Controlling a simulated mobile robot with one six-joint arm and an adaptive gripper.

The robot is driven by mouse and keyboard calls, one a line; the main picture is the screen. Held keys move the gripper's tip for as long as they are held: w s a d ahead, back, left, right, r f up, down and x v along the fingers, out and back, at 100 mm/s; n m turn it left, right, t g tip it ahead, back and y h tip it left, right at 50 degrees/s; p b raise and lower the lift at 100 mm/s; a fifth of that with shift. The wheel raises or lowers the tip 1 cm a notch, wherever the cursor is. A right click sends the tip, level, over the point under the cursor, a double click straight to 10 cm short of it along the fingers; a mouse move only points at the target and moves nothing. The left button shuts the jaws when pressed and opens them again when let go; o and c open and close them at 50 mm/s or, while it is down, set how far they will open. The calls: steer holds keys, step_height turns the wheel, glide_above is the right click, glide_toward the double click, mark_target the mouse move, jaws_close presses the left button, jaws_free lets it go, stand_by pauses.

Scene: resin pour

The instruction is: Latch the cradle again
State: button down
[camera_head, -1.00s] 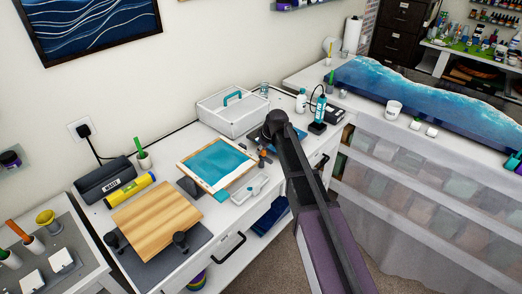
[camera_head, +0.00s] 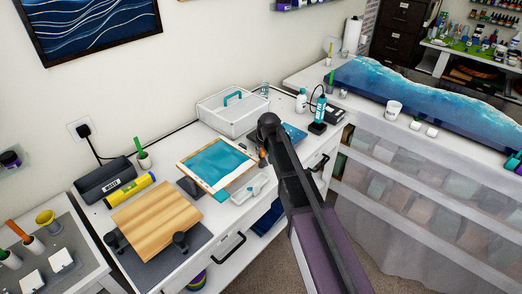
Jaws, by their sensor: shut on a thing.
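A pale-framed panel with a teal face (camera_head: 217,162) sits tilted on the white bench, with a dark support (camera_head: 189,187) at its left side. This looks like the cradle with its panel; its latch is too small or hidden to tell. My dark arm rises from the bottom of the picture to a rounded joint just right of the panel. My gripper is hidden behind the arm, so its fingers and what they touch do not show. A small dark and orange item (camera_head: 262,157) stands between the panel's right edge and my arm.
A white box with a teal handle (camera_head: 232,112) stands behind the panel. A small white tray (camera_head: 249,190) lies in front of it. A wooden board (camera_head: 157,215) lies at left, with dark knobs near it. Bottles (camera_head: 320,108) stand to the right of my arm.

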steer(key=m+h, duration=0.2)
steer(key=m, duration=0.4)
steer(key=m+h, duration=0.1)
steer(key=m, duration=0.2)
steer(key=m+h, duration=0.1)
steer(key=m, duration=0.2)
steer(key=shift+m+g+h, duration=0.3)
steer(key=shift+g+h, duration=0.1)
steer(key=c, duration=0.9)
jaws_free()
